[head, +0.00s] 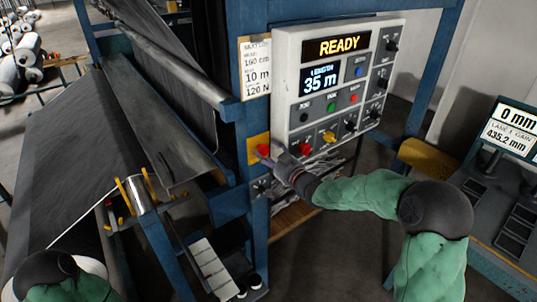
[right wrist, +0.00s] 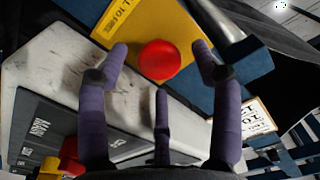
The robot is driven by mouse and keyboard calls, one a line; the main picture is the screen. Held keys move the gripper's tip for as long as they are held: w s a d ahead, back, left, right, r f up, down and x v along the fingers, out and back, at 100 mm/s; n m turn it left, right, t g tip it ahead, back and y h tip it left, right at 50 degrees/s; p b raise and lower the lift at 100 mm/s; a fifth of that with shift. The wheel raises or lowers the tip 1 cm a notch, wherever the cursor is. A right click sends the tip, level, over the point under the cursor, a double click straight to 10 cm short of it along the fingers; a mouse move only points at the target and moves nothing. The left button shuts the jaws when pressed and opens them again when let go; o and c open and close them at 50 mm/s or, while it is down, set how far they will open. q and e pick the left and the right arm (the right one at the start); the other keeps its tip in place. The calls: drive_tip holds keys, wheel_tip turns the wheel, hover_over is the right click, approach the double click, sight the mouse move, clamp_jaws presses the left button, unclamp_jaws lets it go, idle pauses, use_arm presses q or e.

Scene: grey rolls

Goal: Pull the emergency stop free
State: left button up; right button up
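The emergency stop is a round red button (right wrist: 158,60) on a yellow plate (right wrist: 125,20), seen face-on in the right wrist view. In the head view the yellow plate (head: 252,143) sits on the blue post, left of the control panel. My right gripper (head: 271,156) is right at the button and partly covers it. Its purple fingers (right wrist: 161,62) are spread open around the button in the right wrist view, with gaps showing; I see no grip on it. My left gripper is not in view; only part of my left arm shows at bottom left.
The white control panel (head: 285,80) stands close to the right of the stop, with a READY display (head: 337,47) and several buttons and knobs. A paper sheet (head: 256,68) hangs above the stop. Dark fabric (head: 75,150) runs at left. A second console (head: 505,160) stands at right.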

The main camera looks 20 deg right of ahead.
drive_tip(key=v, duration=1.2)
idle(0.3)
drive_tip(key=s+a+f+m+g+h, duration=0.1)
drive_tip(key=s+a+f+g, duration=0.1)
drive_tip(key=f, duration=0.7)
drive_tip(key=s+a+f+m+g+h, duration=0.1)
drive_tip(key=a+f+g, duration=0.15)
drive_tip(key=f, duration=0.65)
drive_tip(key=s+a+f+m+g, duration=0.1)
drive_tip(key=s+a+f+g, duration=0.15)
drive_tip(key=f, duration=0.65)
drive_tip(key=s+a+f+g, duration=0.4)
drive_tip(key=s+f, duration=0.5)
drive_tip(key=s, duration=0.2)
drive_tip(key=s+a+f+g, duration=0.4)
drive_tip(key=s+f, duration=0.5)
drive_tip(key=s, duration=0.3)
drive_tip(key=shift+s+a+f+m+g, duration=0.3)
drive_tip(key=shift+m+g, duration=0.1)
drive_tip(key=shift+g, duration=0.4)
